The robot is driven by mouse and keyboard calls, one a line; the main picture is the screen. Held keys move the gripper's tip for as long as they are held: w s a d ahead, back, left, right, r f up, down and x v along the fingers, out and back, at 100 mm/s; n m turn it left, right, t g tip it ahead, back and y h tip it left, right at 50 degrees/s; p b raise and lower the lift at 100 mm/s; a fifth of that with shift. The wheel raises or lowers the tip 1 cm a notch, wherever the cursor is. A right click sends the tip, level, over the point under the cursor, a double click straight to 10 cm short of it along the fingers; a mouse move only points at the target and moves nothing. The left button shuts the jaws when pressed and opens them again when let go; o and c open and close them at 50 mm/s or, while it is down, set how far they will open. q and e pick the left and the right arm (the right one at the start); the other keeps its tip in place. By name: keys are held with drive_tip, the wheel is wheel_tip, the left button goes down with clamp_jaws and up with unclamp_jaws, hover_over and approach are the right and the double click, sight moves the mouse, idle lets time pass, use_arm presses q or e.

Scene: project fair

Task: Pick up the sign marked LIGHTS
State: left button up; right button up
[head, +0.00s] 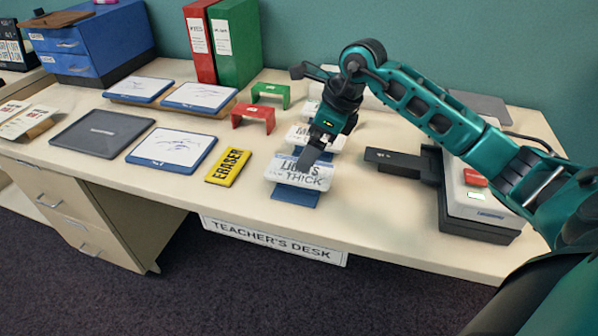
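A white sign (288,177) with dark lettering stands near the front edge of the desk, on a blue base (297,197). Its top line looks like LIGHTS, partly covered by a gripper finger; a lower line looks like THICK. My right gripper (307,160) points down at the sign's upper edge, with a dark finger in front of its lettering. I cannot tell whether the fingers touch or grip the sign. Another white sign (299,133) stands behind it, partly hidden by my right gripper. My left gripper is not in view.
The desk (235,208) also holds a yellow ERASER box (228,167), a red bracket (253,114), a green bracket (271,92) and framed whiteboards (171,150). Red and green binders (234,45) stand at the back. A grey-and-black device (476,210) sits to the right.

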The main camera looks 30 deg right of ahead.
drive_tip(key=x, duration=0.5)
drive_tip(key=shift+s+a+f, duration=0.1)
drive_tip(key=shift+s+f, duration=0.1)
drive_tip(key=shift+s, duration=0.05)
drive_tip(key=c, duration=0.9)
